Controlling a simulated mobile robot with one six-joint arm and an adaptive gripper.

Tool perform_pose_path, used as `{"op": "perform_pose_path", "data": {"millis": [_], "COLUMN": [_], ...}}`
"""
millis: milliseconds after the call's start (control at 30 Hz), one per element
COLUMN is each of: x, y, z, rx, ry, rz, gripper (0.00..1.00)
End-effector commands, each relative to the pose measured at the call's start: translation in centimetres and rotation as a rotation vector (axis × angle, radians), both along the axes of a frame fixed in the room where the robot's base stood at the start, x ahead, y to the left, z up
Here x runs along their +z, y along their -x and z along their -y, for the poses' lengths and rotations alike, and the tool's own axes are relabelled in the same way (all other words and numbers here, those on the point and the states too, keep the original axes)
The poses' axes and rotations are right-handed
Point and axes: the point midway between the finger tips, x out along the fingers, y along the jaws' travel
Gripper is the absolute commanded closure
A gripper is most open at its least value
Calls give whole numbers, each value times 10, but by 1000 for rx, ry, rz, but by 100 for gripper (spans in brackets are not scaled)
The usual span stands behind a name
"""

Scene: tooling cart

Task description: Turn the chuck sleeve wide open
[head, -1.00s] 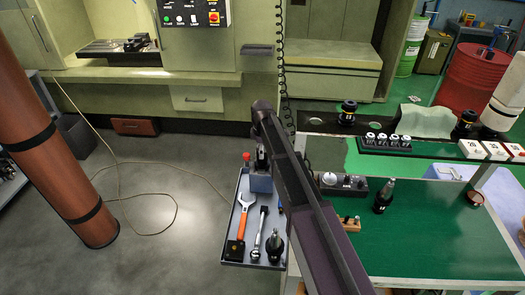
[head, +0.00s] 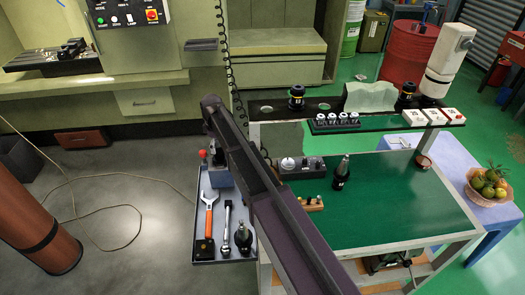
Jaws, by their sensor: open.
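A blue-grey block (head: 222,179) stands at the far end of the tray, partly covered by my dark arm. A small dark and silver part shows above it beside my arm; I cannot tell whether it is the chuck sleeve. A black holder with a grey tapered top (head: 340,174) stands upright on the green mat. A similar holder (head: 243,239) stands at the front right of the tray. My arm runs from the lower right up over the cart's left edge. I cannot make out my gripper; it is hidden behind the arm.
The tray (head: 209,257) holds an orange-handled wrench (head: 209,213) and a ratchet (head: 227,215).

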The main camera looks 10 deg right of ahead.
Motion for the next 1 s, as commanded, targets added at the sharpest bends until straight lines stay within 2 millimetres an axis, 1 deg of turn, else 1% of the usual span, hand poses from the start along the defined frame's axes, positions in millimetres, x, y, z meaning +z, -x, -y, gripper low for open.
{"op": "perform_pose_path", "data": {"millis": [1000], "x": [0], "y": [-1], "z": [0], "rx": [-674], "ry": [0], "rz": [0], "gripper": [0]}}
